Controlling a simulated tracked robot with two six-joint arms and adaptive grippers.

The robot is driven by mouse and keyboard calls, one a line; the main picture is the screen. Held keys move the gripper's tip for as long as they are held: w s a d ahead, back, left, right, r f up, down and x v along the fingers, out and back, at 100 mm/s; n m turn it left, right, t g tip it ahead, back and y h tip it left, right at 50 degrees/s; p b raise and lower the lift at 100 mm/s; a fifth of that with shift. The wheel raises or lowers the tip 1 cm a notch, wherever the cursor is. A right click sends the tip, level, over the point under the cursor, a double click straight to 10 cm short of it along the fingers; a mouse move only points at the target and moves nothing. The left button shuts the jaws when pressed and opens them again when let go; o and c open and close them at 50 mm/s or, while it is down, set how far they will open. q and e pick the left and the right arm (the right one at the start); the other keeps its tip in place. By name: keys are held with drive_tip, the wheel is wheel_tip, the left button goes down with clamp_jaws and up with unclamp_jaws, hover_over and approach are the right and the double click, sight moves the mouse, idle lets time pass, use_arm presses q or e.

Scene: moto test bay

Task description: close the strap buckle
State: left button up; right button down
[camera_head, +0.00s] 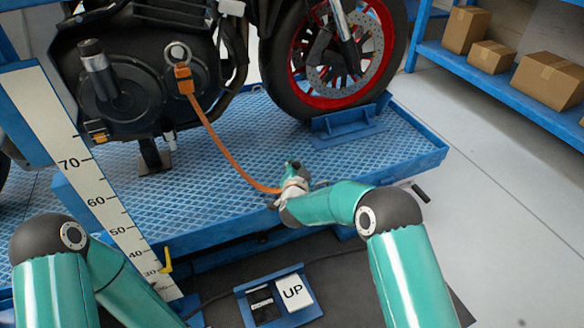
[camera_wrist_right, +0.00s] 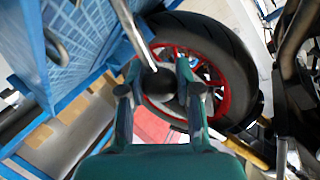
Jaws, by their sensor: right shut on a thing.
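An orange strap (camera_head: 222,145) runs from an orange fitting (camera_head: 184,80) on the motorcycle down to the platform's front edge. Its lower end meets my right gripper (camera_head: 291,184), which hides most of the buckle there. In the right wrist view my right gripper (camera_wrist_right: 160,94) has its two fingers on either side of a black round knob (camera_wrist_right: 160,84). The knob sits at the end of a shiny metal lever (camera_wrist_right: 133,30). The gripper is shut on it. My left arm shows at the lower left of the head view, but its gripper is out of the picture.
The motorcycle's red-rimmed front wheel (camera_head: 330,58) stands in a blue chock on the blue lift platform (camera_head: 400,150). A ruler board (camera_head: 75,150) stands at left. A pedal box marked UP (camera_head: 292,291) lies in front. Shelves with cardboard boxes (camera_head: 547,80) are at right.

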drive_tip(key=shift+d, duration=0.3)
drive_tip(key=c, duration=0.8)
unclamp_jaws()
drive_tip(key=shift+a, duration=0.1)
drive_tip(key=v, duration=1.2)
